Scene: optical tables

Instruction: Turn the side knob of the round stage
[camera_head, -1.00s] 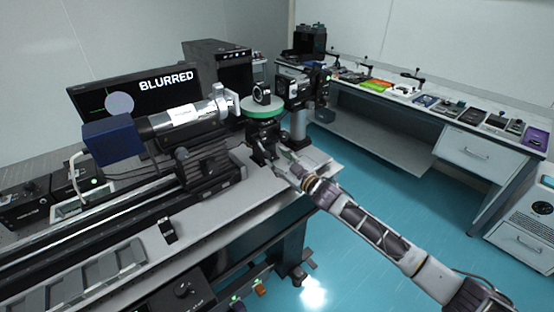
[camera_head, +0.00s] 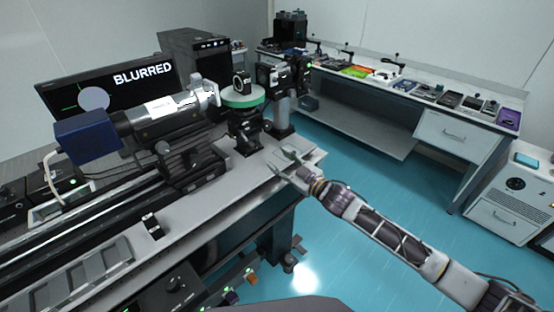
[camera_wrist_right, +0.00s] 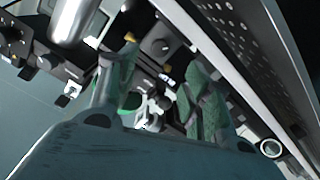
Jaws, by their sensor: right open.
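The round stage (camera_head: 240,98) is a flat disc with a green rim on a black post at the far part of the near optical table. A black ring-shaped mount (camera_head: 241,83) stands on it. I cannot make out its side knob clearly in the head view. My right gripper (camera_head: 278,160) is open and empty, below and to the right of the stage, apart from it, over the table's right edge. In the right wrist view its two fingers (camera_wrist_right: 158,95) are spread, with dark parts and a small green piece beyond them. My left gripper is not in view.
A monitor (camera_head: 105,90) reading "BLURRED" stands behind a camera-like tube (camera_head: 150,115) on a long rail at the left. A dark device (camera_head: 272,76) on a post stands right of the stage. Blue floor (camera_head: 345,180) is open between this table and the far bench (camera_head: 400,85).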

